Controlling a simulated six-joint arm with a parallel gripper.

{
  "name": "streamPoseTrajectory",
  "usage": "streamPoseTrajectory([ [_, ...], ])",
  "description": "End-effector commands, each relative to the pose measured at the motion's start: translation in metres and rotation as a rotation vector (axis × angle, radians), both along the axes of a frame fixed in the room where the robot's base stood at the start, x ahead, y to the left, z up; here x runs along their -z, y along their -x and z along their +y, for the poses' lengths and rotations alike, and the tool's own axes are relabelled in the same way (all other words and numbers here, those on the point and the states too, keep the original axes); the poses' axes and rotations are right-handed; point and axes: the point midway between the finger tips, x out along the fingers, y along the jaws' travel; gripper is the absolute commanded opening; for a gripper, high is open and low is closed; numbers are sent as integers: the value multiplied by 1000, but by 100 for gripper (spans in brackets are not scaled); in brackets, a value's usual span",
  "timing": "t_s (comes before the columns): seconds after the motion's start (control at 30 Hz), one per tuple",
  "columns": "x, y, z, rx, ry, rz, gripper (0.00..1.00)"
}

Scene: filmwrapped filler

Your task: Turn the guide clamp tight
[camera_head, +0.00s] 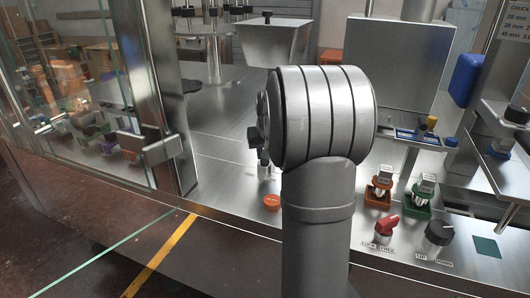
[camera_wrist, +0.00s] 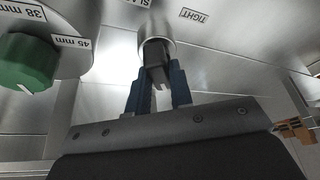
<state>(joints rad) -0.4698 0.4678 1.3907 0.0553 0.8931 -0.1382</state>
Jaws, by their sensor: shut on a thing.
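The guide clamp shows in the wrist view as a dark grip (camera_wrist: 155,52) on a round metal collar. A cut-off label starting "SLA" is at its upper left and a "TIGHT" label (camera_wrist: 194,15) at its upper right. My gripper (camera_wrist: 157,82) has its two blue fingers closed on either side of the dark grip. I cannot tell which label the clamp points to. In the head view my own arm hides the clamp and most of my gripper.
A green knob (camera_wrist: 27,62) with 38 mm and 45 mm labels stands left of the clamp. The steel deck carries an orange cap (camera_head: 271,203), a red knob (camera_head: 387,224) and a black knob (camera_head: 439,232). A framed glass door (camera_head: 75,95) stands at the left.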

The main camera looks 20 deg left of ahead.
Motion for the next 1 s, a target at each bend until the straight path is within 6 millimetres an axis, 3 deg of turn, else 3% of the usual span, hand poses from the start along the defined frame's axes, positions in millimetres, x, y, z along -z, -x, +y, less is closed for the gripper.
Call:
streamPoseTrajectory([
  [1.0, 0, 0, 6, 909, 2, -1, 0],
])
